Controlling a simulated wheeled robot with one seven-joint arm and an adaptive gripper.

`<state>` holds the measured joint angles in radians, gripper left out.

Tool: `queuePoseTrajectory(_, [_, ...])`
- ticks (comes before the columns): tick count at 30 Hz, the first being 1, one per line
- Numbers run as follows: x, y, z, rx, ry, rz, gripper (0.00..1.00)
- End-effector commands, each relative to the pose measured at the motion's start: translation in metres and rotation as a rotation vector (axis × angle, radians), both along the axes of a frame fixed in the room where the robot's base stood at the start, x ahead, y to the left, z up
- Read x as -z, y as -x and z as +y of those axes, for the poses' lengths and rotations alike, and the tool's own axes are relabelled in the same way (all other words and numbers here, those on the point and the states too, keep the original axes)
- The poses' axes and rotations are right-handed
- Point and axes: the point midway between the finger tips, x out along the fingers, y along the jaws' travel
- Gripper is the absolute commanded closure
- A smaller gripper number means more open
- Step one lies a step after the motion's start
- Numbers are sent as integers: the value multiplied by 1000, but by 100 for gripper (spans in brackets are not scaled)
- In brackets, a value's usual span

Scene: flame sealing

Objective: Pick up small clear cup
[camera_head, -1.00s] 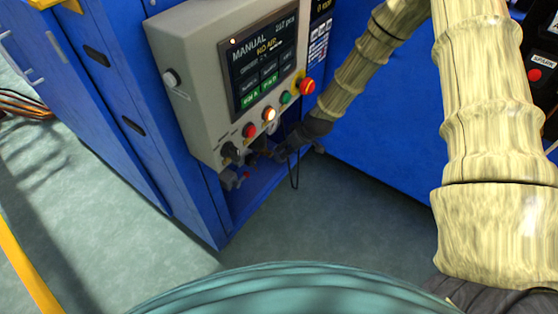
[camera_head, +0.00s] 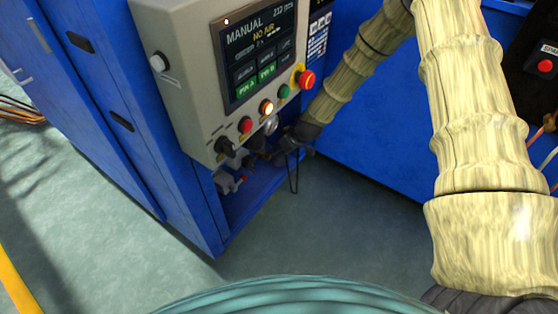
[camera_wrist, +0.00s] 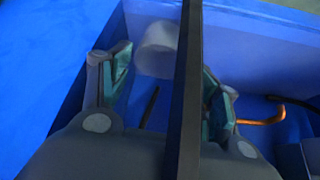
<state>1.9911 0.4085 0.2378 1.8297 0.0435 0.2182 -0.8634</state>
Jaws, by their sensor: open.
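The small clear cup (camera_wrist: 157,48) shows in the wrist view as a pale, greyish rounded cylinder against blue metal. It lies just beyond my fingertips, nearer the left finger. In the head view a small pale shape (camera_head: 270,125) under the control panel looks like the same cup, partly hidden. My gripper (camera_wrist: 165,88) is open, with one finger on each side and nothing clearly held between them. In the head view my gripper (camera_head: 258,157) is low under the panel, dark and hard to make out. Whether a finger touches the cup I cannot tell.
A grey control panel (camera_head: 180,88) with lit screen and buttons overhangs the blue cabinet recess (camera_head: 245,205). A dark bar (camera_wrist: 187,90) crosses the wrist view. An orange bent tube (camera_wrist: 268,115) lies right.

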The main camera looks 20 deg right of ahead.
Motion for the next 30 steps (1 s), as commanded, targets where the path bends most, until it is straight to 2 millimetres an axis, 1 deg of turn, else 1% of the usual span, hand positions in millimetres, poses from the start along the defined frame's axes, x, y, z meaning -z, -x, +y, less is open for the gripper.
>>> queuePoseTrajectory(1, [8,-1,0,1,0,0,38])
queuePoseTrajectory(10, [38,-14,5,0,1,0,38])
queuePoseTrajectory(13, [42,-16,7,-1,1,1,38])
queuePoseTrajectory(20, [41,-17,7,0,0,1,38])
queuePoseTrajectory(21, [41,-17,7,0,0,1,42])
queuePoseTrajectory(23, [41,-17,7,0,0,1,53])
queuePoseTrajectory(24, [41,-17,7,0,0,1,60])
queuePoseTrajectory(25, [41,-17,7,0,0,1,62])
queuePoseTrajectory(30, [40,-17,7,0,0,0,63])
